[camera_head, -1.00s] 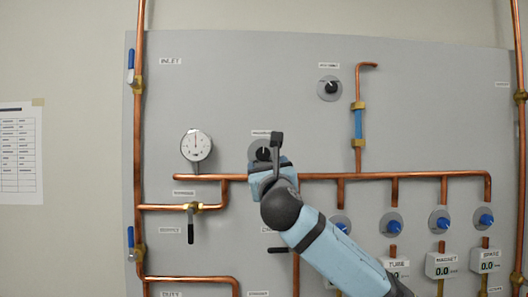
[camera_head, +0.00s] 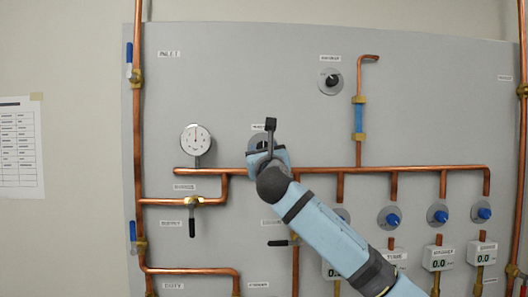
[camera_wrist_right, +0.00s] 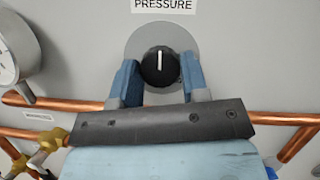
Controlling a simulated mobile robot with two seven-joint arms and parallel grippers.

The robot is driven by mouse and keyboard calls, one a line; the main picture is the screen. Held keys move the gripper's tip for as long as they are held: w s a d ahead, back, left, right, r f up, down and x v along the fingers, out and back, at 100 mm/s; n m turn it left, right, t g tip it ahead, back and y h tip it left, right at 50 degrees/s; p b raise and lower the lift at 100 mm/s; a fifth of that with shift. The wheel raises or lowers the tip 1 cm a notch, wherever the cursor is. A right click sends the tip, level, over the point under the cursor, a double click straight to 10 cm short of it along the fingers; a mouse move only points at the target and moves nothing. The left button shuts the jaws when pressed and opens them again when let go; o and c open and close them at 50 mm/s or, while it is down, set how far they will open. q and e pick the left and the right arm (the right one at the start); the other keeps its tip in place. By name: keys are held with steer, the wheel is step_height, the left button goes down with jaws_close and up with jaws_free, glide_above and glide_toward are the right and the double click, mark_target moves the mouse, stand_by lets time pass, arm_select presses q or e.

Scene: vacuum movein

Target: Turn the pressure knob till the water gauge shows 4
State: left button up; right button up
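The pressure knob (camera_wrist_right: 160,67) is black and round with a white line pointing straight up, on a grey disc under a "PRESSURE" label. In the right wrist view my right gripper (camera_wrist_right: 160,76) has its two blue fingers apart, one on each side of the knob; whether they touch it I cannot tell. In the head view my right gripper (camera_head: 266,155) covers most of the knob and its disc. The water gauge (camera_head: 196,140) is a round white dial left of the knob, its needle pointing about straight up; its numbers are too small to read. My left gripper is not in view.
A copper pipe (camera_head: 400,169) runs across the panel below the knob. A valve with a black handle (camera_head: 192,220) is at lower left. Another black knob (camera_head: 332,81) is at upper right. Blue knobs (camera_head: 438,213) and digital displays (camera_head: 438,259) are at lower right.

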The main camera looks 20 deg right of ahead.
steer(key=shift+m, duration=0.3)
steer(key=shift+f+m+h, duration=0.1)
steer(key=shift+m+h, duration=0.2)
steer(key=shift+w+a+m+g+h+b, duration=0.1)
steer(key=shift+m+g+h+b, duration=0.8)
steer(key=shift+m, duration=2)
steer(key=shift+s+a+m+g+h+b, duration=0.25)
steer(key=shift+m+g+h, duration=0.75)
steer(key=shift+m, duration=1.9)
steer(key=shift+w+m+g+h+b, duration=0.25)
steer(key=shift+m+g+h+b, duration=0.35)
steer(key=shift+m+h, duration=1.55)
steer(key=shift+m+y, duration=0.75)
steer(key=shift+m, duration=0.1)
steer(key=o, duration=0.9)
steer(key=shift+r, duration=0.2)
